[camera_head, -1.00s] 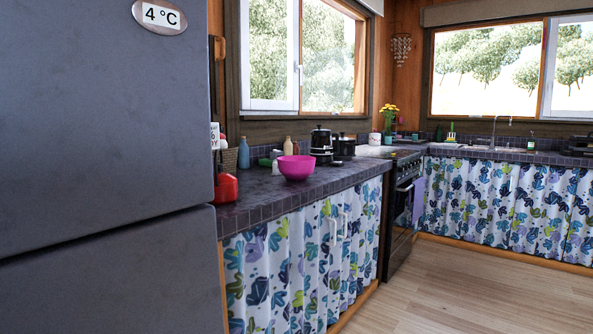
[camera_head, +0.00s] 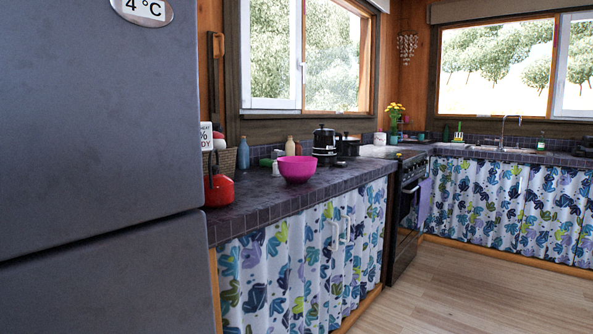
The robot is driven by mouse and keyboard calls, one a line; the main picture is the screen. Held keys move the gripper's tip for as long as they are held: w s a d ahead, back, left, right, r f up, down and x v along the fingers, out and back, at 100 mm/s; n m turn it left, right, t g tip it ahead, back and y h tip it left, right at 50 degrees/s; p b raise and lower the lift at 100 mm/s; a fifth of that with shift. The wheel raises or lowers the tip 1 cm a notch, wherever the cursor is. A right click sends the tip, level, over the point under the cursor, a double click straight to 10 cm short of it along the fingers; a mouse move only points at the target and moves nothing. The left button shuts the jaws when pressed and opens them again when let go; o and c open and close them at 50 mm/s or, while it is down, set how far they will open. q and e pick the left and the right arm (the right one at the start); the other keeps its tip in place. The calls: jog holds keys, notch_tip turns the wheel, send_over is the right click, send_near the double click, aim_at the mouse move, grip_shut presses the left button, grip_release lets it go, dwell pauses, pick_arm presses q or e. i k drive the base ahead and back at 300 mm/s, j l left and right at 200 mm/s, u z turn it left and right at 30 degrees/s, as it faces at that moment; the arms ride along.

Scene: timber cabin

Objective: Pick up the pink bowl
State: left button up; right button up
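The pink bowl (camera_head: 296,169) stands upright on the dark tiled counter (camera_head: 249,197), near its front edge and right of the fridge. Its outside is fully in view; I cannot see what is inside it. Neither of my grippers shows in the head view.
A grey fridge (camera_head: 95,150) fills the left side. A red kettle-like item (camera_head: 219,189) stands beside it. The stove (camera_head: 405,200) is further right. The wooden floor (camera_head: 460,290) is clear.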

aim_at(295, 169)
jog(key=i+l+u, duration=0.2)
jog(key=i+l, duration=0.65)
jog(key=i+l+u, duration=0.2)
jog(key=i+l, duration=0.85)
